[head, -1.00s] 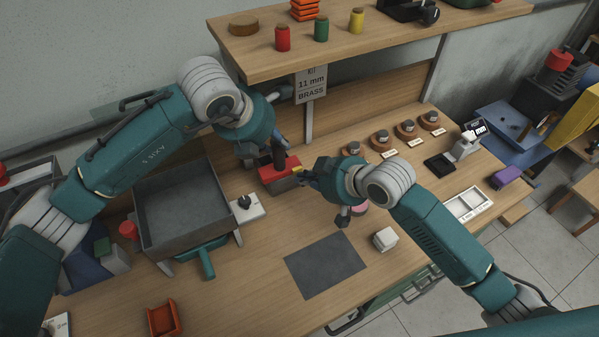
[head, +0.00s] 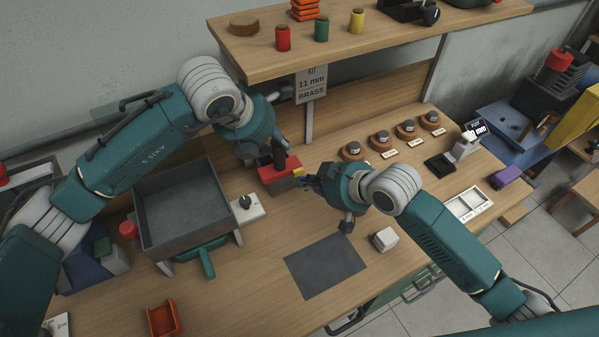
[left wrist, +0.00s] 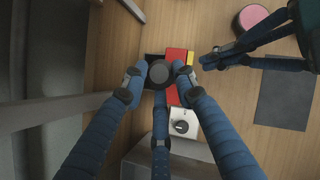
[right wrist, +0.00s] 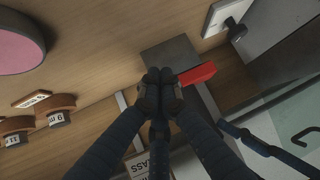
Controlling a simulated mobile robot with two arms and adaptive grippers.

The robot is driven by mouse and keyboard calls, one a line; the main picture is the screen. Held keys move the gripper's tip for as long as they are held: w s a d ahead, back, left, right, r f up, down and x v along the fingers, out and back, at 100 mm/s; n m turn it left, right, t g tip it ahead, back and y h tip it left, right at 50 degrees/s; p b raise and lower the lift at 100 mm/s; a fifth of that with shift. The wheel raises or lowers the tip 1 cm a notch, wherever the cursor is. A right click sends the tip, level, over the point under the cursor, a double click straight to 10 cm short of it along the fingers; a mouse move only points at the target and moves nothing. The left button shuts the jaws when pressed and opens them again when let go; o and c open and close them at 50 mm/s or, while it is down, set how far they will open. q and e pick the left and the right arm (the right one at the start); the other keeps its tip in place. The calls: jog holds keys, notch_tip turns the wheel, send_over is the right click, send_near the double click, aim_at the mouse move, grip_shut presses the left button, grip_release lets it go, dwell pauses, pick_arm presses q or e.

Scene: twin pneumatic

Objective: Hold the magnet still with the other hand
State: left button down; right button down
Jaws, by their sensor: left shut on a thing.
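A red block with a yellow end (head: 274,175) lies on the bench behind the dark tray; I cannot tell for sure that it is the magnet. The block also shows in the left wrist view (left wrist: 174,56) and right wrist view (right wrist: 197,73). My left gripper (head: 279,153) is shut on a dark round-topped cylinder (left wrist: 160,72) standing at the block; the fingers hide its lower part. My right gripper (head: 308,183) is just right of the yellow end, apart from it. Its fingertips are together in the right wrist view (right wrist: 160,88), with nothing seen between them.
A dark tray (head: 185,249) on legs stands left, with a white knob box (head: 259,207) beside it. A grey mat (head: 325,266) and white block (head: 385,239) lie in front. The shelf (head: 380,40) hangs over the bench's back. Several weights on round wooden bases stand at the back right.

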pick_arm(q)
jog(key=shift+s+f, duration=0.1)
jog(key=shift+f, duration=0.2)
pick_arm(e)
jog(key=shift+s, duration=0.1)
jog(key=shift+s+d+f, duration=0.1)
jog(key=shift+s+d, duration=0.2)
jog(key=shift+s, duration=0.45)
jog(key=shift+s+d+r, duration=0.1)
jog(key=shift+s+d, duration=0.25)
jog(key=shift+s, duration=0.45)
jog(key=shift+s+d+f, duration=0.1)
jog(key=shift+s+d, duration=0.2)
jog(key=shift+s, duration=0.45)
pick_arm(q)
jog(key=c, duration=1.5)
grip_release()
jog(key=shift+c, duration=0.2)
jog(key=shift+o, duration=1.3)
jog(key=shift+r, duration=0.1)
pick_arm(e)
jog(key=shift+w, duration=0.1)
pick_arm(q)
jog(key=shift+r, duration=0.1)
